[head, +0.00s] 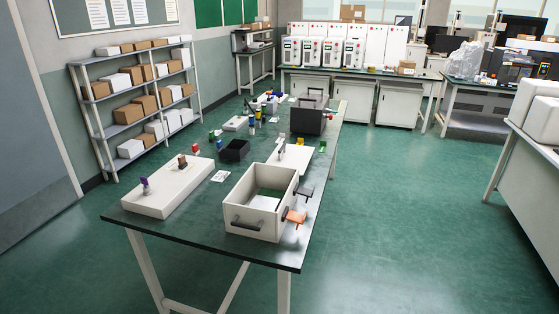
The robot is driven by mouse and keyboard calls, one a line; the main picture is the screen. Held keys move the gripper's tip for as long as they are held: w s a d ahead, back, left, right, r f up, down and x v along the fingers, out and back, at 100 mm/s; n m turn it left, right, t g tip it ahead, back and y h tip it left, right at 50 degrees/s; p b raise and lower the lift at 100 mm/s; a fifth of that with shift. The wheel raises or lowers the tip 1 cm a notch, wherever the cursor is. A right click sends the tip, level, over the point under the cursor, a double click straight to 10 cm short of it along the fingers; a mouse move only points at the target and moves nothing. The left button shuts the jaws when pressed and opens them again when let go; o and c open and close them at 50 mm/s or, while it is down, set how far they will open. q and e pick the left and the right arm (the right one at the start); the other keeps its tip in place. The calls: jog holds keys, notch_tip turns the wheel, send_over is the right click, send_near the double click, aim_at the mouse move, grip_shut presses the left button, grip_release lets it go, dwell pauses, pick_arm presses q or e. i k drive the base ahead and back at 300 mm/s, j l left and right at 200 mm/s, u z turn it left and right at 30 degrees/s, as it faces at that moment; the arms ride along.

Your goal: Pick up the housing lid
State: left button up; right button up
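An open white box (232,205), which looks like the housing, stands near the front right of the dark-topped table (200,234). It has a dark handle on its front wall, and a green and white piece shows inside. A flat white panel (295,155) with a small upright part on it lies just behind the box. It may be the housing lid, but I cannot tell for sure. The box hides part of its near edge. Neither of my grippers is in view.
A long white slab (158,197) with small coloured knobs lies at the table's left. Orange (296,217) and dark clamp-like pieces sit at the box's right. A small black bin (234,151) and a dark grey case (308,120) stand farther back. Green floor (400,230) is clear at right.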

aim_at(285, 155)
jog(key=i+u, duration=0.1)
jog(key=u, duration=0.3)
jog(key=l+u, duration=0.15)
jog(key=u, duration=0.3)
jog(key=i+l+u, duration=0.1)
jog(key=u, duration=0.3)
jog(key=i+l+u, duration=0.2)
jog(key=l+u, duration=0.3)
jog(key=l, duration=0.9)
jog(key=l+u, duration=0.45)
jog(key=l, duration=0.9)
